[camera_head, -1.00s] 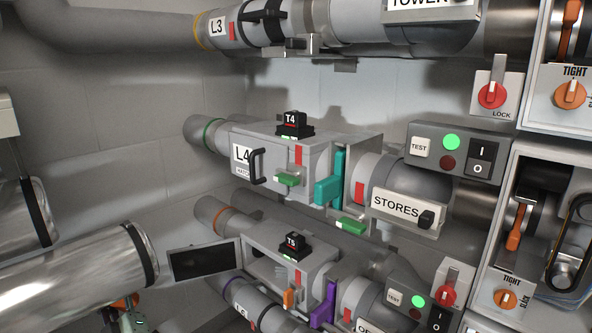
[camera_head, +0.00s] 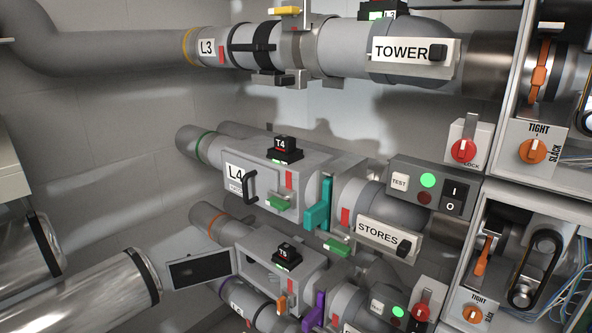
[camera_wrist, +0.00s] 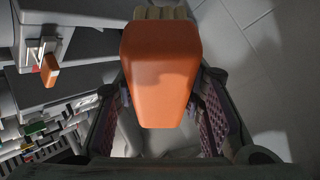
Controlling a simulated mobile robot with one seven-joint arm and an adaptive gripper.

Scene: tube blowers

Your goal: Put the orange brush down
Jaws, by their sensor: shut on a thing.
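The orange brush (camera_wrist: 160,70) fills the middle of the wrist view. Its smooth orange body faces the camera, and pale bristles (camera_wrist: 160,13) show at its far end, at the top of the picture. My gripper (camera_wrist: 166,112) has its fingers on the left and right sides of the orange body and is shut on it. The brush covers much of what lies beyond it. Neither the brush nor my gripper can be made out in the head view.
A pale floor or wall surface (camera_wrist: 250,50) lies to the right in the wrist view; equipment with an orange handle (camera_wrist: 50,72) is at left. The head view shows pipes, the L4 tube box (camera_head: 240,180), the STORES sign (camera_head: 378,234), a switch panel (camera_head: 430,187) and belt cabinets at right.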

